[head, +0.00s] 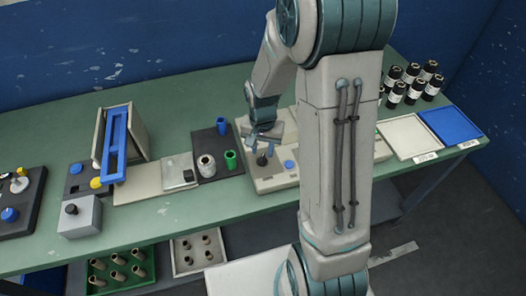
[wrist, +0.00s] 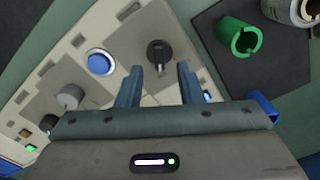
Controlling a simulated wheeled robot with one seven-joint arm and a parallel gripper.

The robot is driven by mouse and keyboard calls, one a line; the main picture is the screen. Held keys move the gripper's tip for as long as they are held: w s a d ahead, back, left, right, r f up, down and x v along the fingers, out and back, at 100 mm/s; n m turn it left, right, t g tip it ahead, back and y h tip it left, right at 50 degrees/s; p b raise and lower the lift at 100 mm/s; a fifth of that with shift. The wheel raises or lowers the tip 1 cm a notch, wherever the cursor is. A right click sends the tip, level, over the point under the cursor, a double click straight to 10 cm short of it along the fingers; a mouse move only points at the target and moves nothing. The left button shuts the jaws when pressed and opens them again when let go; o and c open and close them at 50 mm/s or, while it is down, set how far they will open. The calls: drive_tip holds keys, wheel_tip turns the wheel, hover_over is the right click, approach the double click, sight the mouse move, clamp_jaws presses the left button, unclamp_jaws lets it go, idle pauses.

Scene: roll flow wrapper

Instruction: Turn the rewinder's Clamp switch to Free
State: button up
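The beige rewinder (head: 270,184) stands on the green bench, partly behind my arm, and its control face fills the left of the wrist view (wrist: 118,48). A black switch knob (head: 262,161) sits on it, with a round blue button (head: 290,164) beside it. In the wrist view the black knob (wrist: 160,52) is just beyond my fingertips, roughly centred between them; the blue button (wrist: 99,62) is to its left. My gripper (head: 263,149) is open and points down over the knob; its two blue fingers show apart in the wrist view (wrist: 159,72). No switch lettering is legible, so I cannot confirm the Clamp switch or its setting.
A grey knob (wrist: 70,97) is farther along the panel. A dark mat (head: 224,168) with a green spool (head: 231,160), a white roll (head: 206,166) and a blue cup (head: 222,126) lies left of the rewinder. A white tray (head: 409,136) and blue tray (head: 450,125) are at right.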

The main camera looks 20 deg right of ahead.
sight(262, 160)
drive_tip(key=shift+f, duration=1.25)
drive_tip(key=shift+c, duration=0.3)
clamp_jaws()
